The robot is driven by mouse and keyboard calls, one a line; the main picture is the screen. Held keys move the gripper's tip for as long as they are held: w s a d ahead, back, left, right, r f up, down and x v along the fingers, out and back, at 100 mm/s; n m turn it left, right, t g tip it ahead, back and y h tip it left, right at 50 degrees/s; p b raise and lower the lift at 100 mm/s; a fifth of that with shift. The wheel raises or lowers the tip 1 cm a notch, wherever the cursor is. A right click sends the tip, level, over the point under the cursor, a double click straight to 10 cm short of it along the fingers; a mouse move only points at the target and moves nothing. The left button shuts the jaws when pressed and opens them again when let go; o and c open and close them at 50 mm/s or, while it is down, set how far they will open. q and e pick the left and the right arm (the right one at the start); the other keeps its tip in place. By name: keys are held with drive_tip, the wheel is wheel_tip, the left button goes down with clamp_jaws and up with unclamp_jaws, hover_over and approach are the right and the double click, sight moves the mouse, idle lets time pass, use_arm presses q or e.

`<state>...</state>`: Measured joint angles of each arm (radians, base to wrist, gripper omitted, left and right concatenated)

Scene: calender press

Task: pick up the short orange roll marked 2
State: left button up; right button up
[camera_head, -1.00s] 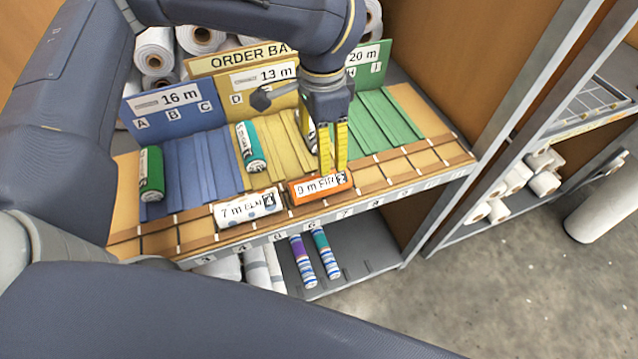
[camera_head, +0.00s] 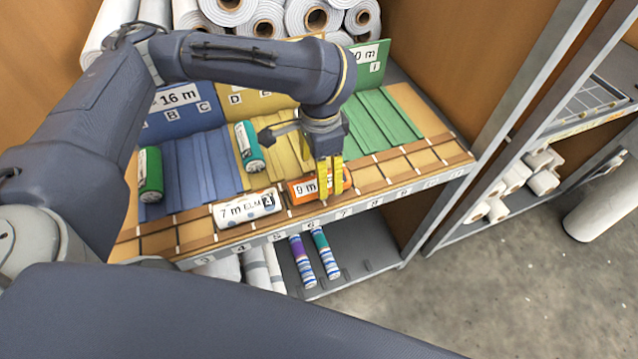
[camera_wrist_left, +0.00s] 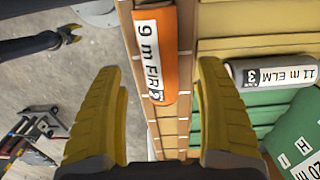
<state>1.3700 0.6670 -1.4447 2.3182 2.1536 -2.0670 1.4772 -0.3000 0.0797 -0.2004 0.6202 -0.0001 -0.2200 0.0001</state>
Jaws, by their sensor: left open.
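The short orange roll (camera_head: 303,190), labelled 9 m FIR and marked 2, lies on the wooden front strip of the shelf, partly hidden by my left gripper (camera_head: 330,177). In the left wrist view the same orange roll (camera_wrist_left: 168,50) shows its label and its number. My left gripper (camera_wrist_left: 160,72) is open and empty there, its yellow fingers spread to either side of the roll's line. The roll lies beyond the fingertips. A small yellow-tipped gripper at the upper left of the wrist view, seemingly my right one (camera_wrist_left: 70,35), is too small to read.
A white roll (camera_head: 246,208) labelled 7 m ELM lies left of the orange one. A teal roll (camera_head: 249,146) and a green roll (camera_head: 150,174) lie on the yellow and blue sections. A grey roll (camera_wrist_left: 272,71) labelled 11 m ELM shows in the wrist view.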

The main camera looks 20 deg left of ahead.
use_arm(q)
drive_tip(key=shift+a+f, duration=0.1)
drive_tip(key=shift+f, duration=2.4)
drive_tip(key=shift+c, duration=0.3)
drive_tip(key=c, duration=1.3)
drive_tip(key=shift+o, duration=0.2)
